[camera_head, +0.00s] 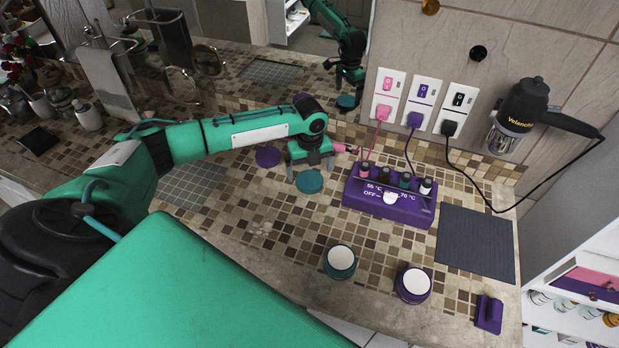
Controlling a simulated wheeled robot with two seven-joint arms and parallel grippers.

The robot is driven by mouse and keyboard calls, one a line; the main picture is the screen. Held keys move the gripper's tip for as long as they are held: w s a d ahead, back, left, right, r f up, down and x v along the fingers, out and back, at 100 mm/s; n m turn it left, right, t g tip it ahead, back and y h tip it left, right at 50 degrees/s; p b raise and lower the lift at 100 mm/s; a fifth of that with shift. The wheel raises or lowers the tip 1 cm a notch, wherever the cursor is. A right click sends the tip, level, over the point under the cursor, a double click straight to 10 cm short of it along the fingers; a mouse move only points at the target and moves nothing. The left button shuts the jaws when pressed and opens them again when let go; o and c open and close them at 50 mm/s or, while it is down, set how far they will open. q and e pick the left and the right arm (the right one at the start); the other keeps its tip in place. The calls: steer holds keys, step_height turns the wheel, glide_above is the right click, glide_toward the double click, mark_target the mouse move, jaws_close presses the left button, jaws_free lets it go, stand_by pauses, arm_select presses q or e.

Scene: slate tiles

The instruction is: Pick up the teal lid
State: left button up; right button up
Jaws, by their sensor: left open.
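The teal lid (309,182) is a flat round disc lying on the tiled counter, left of the purple heater box. My left gripper (310,172) is open, pointing down, with its two grey fingers just above and around the far part of the lid. I cannot tell whether the fingers touch it. My right gripper is not in the picture.
A purple lid (267,157) lies left of the gripper. The purple heater (372,207) with several small bottles stands to the right. A teal jar (340,262) and a purple jar (412,285) stand nearer. A dark mat (475,243) and purple holder (489,314) are at right.

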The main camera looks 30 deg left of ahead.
mark_target(309, 180)
arm_select(q)
steer(key=shift+s+f+p, duration=0.15)
steer(key=shift+f+p, duration=0.25)
steer(key=shift+f, duration=1.25)
steer(key=c, duration=1)
steer(key=shift+c, duration=0.2)
steer(key=shift+r, duration=0.15)
